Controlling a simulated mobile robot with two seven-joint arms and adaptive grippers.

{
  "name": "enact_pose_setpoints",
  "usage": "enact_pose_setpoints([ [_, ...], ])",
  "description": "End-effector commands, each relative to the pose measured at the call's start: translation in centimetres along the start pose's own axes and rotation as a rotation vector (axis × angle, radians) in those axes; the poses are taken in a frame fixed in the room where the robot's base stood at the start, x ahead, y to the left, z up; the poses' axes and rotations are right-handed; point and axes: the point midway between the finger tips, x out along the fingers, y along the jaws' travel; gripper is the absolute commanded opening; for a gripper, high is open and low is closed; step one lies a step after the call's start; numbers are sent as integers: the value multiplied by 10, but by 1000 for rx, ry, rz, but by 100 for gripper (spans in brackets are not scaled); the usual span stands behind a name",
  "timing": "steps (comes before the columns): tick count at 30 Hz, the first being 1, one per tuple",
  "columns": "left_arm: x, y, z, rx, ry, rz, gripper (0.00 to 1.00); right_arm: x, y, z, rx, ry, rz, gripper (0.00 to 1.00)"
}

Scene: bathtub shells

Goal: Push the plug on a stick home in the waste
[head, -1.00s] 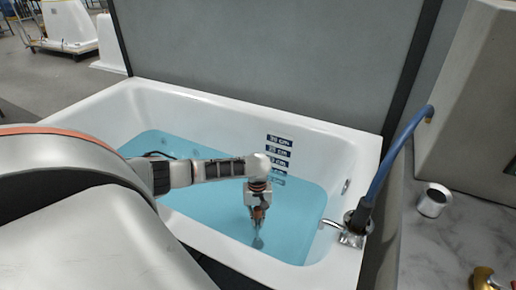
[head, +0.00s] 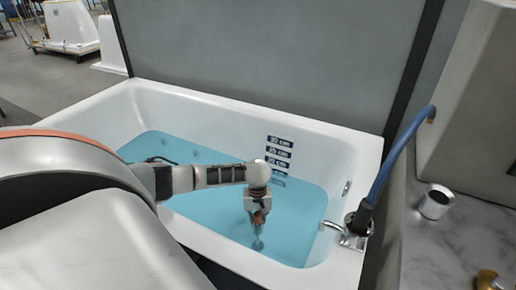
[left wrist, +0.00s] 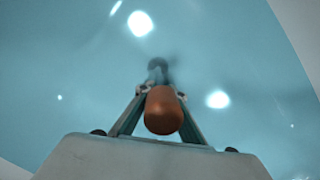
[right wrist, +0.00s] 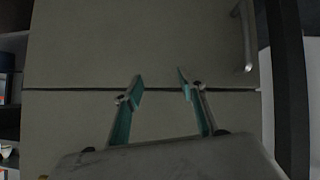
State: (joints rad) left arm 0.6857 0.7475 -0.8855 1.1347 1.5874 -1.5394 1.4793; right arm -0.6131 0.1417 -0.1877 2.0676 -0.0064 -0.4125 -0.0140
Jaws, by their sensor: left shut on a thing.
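The white bathtub (head: 330,150) holds blue water (head: 215,215). My left gripper (head: 258,222) reaches down to the water near the tub's right end. It is shut on the plug on a stick, whose orange-brown handle (left wrist: 164,110) shows between the fingers (left wrist: 160,95) in the left wrist view. The dark lower end (left wrist: 158,66) of the plug is seen through the water. The waste itself cannot be made out; the plug and gripper may cover it. My right gripper (right wrist: 160,90) is open and empty, in front of a grey cabinet front (right wrist: 140,60).
A tap (head: 346,232) with a blue hose (head: 390,160) stands at the tub's right rim. Depth labels (head: 279,155) mark the inner back wall. A grey panel (head: 270,60) rises behind the tub. A metal cup (head: 435,202) and a brassy object (head: 487,280) lie on the right-hand counter.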

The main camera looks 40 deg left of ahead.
Motion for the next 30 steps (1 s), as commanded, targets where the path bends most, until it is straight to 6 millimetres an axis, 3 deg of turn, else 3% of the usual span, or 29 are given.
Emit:
enact_pose_setpoints([
  [10, 9, 0, -1, 0, 0, 0, 0, 1, -2, 5, 1, -6, -2, 40],
  [12, 8, 0, -1, 0, 1, 1, 26, 1, -1, 4, 1, -5, -2, 40],
  [13, 8, 0, -1, 0, 1, 1, 28, 1, -1, 4, 1, -5, -2, 40],
  [23, 7, 0, -1, 0, 1, 0, 28, 1, 0, 4, -3, -3, -2, 40],
  [30, -21, 0, -3, 1, 4, 2, 28, 1, -1, 4, -1, -4, -2, 40],
])
